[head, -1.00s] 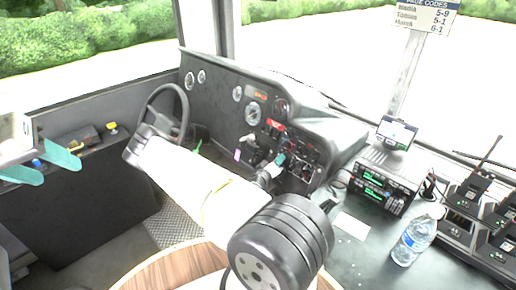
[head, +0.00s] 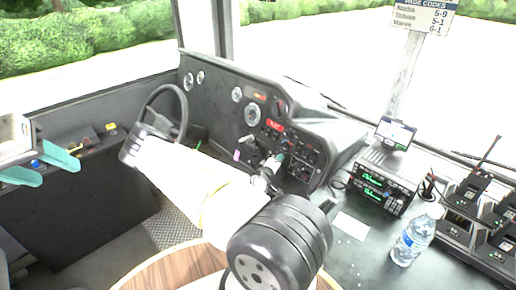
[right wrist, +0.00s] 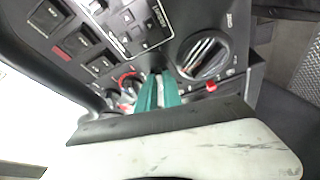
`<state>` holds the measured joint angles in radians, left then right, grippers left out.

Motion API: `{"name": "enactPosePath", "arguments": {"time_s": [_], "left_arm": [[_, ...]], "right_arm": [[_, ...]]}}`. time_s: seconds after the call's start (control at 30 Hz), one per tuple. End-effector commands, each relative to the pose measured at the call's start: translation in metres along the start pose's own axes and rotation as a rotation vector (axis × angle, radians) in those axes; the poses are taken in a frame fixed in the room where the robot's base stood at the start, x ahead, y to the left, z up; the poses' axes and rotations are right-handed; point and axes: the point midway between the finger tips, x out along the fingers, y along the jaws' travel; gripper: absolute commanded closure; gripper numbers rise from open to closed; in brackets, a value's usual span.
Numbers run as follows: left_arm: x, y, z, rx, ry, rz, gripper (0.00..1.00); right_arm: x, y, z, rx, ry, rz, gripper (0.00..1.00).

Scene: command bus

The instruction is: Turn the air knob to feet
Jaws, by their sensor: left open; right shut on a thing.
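The black dash panel (head: 222,98) carries gauges, switches and knobs. My right gripper (head: 278,160) reaches its lower right part, with its teal fingertips at the panel face. In the right wrist view its two teal fingers (right wrist: 160,92) are close together against the panel, shut on what seems to be the air knob, which they largely hide. A round dial with a red arc (right wrist: 128,80) is just left of the fingers. A larger round fitting (right wrist: 203,55) is on their right. My left gripper (head: 42,166) is open and empty at the far left.
The steering wheel (head: 165,112) stands left of my right arm. On the right counter are a radio (head: 385,185), a water bottle (head: 413,238) and handsets in chargers (head: 470,195). A small screen (head: 396,132) stands above the radio.

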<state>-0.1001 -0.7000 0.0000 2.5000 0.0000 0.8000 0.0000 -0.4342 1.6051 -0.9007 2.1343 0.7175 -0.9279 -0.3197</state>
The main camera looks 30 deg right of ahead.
Motion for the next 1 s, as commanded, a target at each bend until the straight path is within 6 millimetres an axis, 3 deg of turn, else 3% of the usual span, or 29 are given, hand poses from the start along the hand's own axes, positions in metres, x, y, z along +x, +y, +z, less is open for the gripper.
{"name": "enactPosePath", "arguments": {"time_s": [0.13,0.17,0.27,0.77,1.0], "left_arm": [[0.0,0.0,0.0,0.0,0.0,0.0,0.47],[0.0,0.0,0.0,0.0,0.0,0.0,0.47],[0.0,0.0,0.0,0.0,0.0,0.0,0.47],[0.0,0.0,0.0,0.0,0.0,0.0,0.47],[0.0,0.0,0.0,0.0,0.0,0.0,0.47]], "right_arm": [[0.003,0.003,-0.003,0.005,0.007,0.008,1.0],[0.003,0.003,-0.003,0.005,0.007,0.008,0.86],[0.003,0.003,-0.003,0.005,0.007,0.007,0.68],[-0.001,-0.001,-0.001,0.002,0.002,-0.001,0.68],[-0.036,0.0,-0.003,0.003,0.005,0.001,0.68]]}}
